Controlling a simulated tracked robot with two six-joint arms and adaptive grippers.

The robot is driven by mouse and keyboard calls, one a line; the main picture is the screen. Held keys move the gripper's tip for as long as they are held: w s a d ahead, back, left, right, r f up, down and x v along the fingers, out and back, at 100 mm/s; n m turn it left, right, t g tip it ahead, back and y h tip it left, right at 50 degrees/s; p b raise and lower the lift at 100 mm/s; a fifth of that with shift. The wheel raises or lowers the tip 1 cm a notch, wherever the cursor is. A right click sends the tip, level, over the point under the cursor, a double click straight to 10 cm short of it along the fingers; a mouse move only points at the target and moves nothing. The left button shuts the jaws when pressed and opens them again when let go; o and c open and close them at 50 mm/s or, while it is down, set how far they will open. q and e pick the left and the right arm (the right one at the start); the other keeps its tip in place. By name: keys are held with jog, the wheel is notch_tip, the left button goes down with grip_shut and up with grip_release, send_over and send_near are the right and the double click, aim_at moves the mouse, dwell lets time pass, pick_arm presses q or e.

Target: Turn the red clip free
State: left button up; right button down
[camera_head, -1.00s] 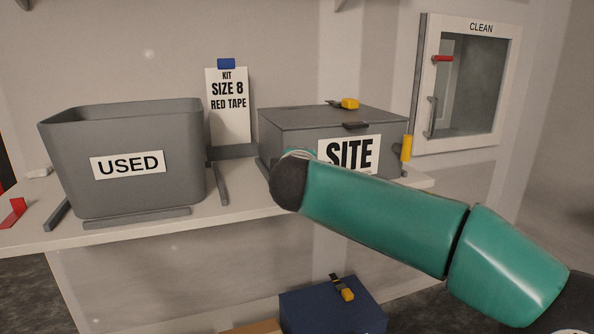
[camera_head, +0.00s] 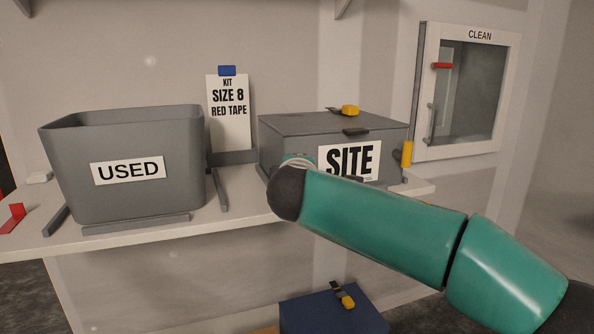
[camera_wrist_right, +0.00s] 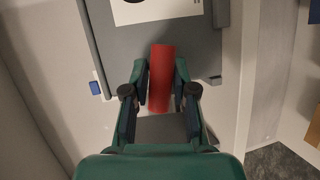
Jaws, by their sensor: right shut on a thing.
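A red clip (camera_wrist_right: 161,78), seen as a straight red bar, stands between the fingers of my right gripper (camera_wrist_right: 160,90) in the right wrist view. The gripper is shut on it. A grey surface and part of a white label lie behind the clip. In the head view my right arm reaches in from the right and ends in front of the grey SITE box (camera_head: 285,139); its gripper and the held clip are hidden there. Whether the clip is still fixed to anything cannot be told. My left gripper is not in view.
The grey USED bin (camera_head: 180,185) stands left on the shelf. A KIT card (camera_head: 230,125) stands between bin and box. A yellow clip (camera_head: 407,154) is at the box's right side. A CLEAN cabinet (camera_head: 425,90) hangs right, with a red piece (camera_head: 442,66). A blue box (camera_head: 310,315) is below.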

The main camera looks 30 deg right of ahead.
jog(key=shift+f, duration=0.45)
jog(key=c, duration=1)
grip_release()
jog(key=shift+d, duration=0.15)
jog(key=shift+r, duration=0.1)
jog(key=shift+s+r, duration=0.1)
jog(key=shift+s+a+r, duration=0.1)
jog(key=shift+s+a, duration=0.05)
jog(key=shift+a, duration=0.1)
jog(key=v, duration=1.1)
jog(key=shift+s+a, duration=0.1)
